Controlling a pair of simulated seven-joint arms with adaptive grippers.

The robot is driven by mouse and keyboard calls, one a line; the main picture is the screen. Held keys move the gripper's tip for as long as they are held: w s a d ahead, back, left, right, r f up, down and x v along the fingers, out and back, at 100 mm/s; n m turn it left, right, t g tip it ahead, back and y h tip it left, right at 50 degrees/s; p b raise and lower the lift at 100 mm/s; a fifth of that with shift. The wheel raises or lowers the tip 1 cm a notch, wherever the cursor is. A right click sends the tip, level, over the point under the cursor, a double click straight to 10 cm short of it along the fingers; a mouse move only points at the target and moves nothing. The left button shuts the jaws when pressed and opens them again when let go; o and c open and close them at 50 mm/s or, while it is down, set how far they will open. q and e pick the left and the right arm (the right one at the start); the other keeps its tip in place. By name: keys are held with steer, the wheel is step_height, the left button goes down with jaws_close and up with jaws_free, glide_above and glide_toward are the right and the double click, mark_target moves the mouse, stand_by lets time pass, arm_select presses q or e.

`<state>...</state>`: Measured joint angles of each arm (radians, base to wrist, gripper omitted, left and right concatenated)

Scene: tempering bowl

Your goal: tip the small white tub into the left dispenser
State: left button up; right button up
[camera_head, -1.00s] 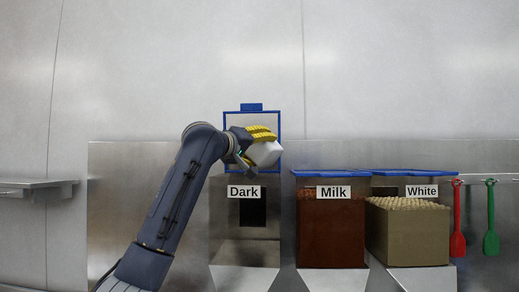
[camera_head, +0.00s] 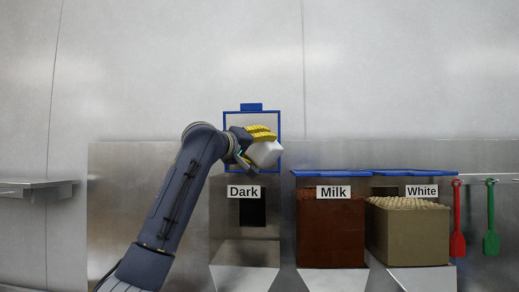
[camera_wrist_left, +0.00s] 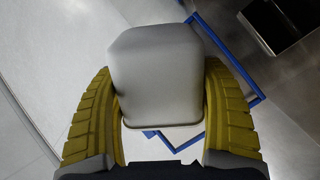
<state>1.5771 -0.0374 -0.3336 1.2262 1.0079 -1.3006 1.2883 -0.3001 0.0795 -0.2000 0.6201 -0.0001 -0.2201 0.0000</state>
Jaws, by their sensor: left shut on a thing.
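The small white tub (camera_head: 264,153) is held tilted above the left dispenser (camera_head: 232,217), which is labelled "Dark". My left gripper (camera_head: 262,137) has yellow fingers and is shut on the tub. In the left wrist view the tub (camera_wrist_left: 157,75) sits between the two yellow fingers (camera_wrist_left: 160,110), and its outer wall and bottom face the camera. The tub's inside is hidden. The dispenser's blue-framed lid (camera_head: 252,107) stands raised behind the gripper. The dispenser's front window looks dark, with no contents visible. My right gripper is not in view.
The Milk dispenser (camera_head: 331,235) holds brown contents and the White dispenser (camera_head: 407,237) pale contents; their blue lids are down. A red scraper (camera_head: 457,240) and a green scraper (camera_head: 491,238) hang at the right. A metal shelf (camera_head: 38,188) is at the left.

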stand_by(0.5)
arm_select(q)
steer(key=shift+a+n, duration=0.1)
steer(key=shift+n, duration=1)
stand_by(0.6)
steer(key=shift+w+f+n, duration=0.1)
steer(key=shift+f+n, duration=0.1)
steer(key=shift+n, duration=0.7)
steer(key=shift+a+n, duration=0.15)
steer(key=shift+n, duration=0.15)
steer(key=shift+f, duration=0.1)
stand_by(0.6)
steer(key=shift+w+a+f+n, duration=0.2)
steer(key=shift+f+n, duration=0.1)
steer(key=shift+n, duration=0.8)
steer(key=shift+a, duration=0.1)
stand_by(0.7)
